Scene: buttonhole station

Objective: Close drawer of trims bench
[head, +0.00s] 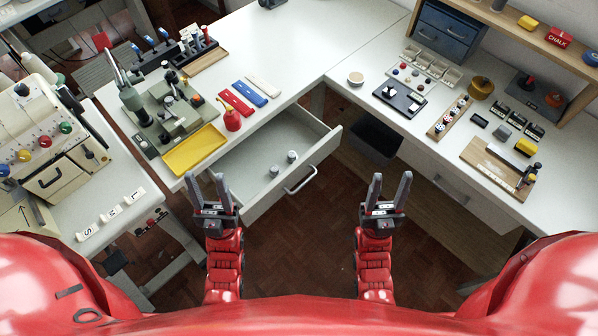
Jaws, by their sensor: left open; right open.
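A white drawer (253,172) stands pulled open from under the middle white bench (300,52). Its front panel (325,150) faces the lower right and carries a metal bar handle (300,181). Two small grey cylinders stand inside, one nearer (274,171) and one farther (292,156). My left gripper (205,180) is open and empty, left of the drawer's near front corner. My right gripper (391,180) is open and empty, right of the handle and apart from it. A second drawer front (452,188) under the right bench (352,95) looks shut.
A yellow tray (195,150), a red bottle (231,117) and coloured strips (236,101) lie above the open drawer. A dark bin (375,138) stands under the right bench. A cream machine (45,135) is at the left. The floor between my grippers is clear.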

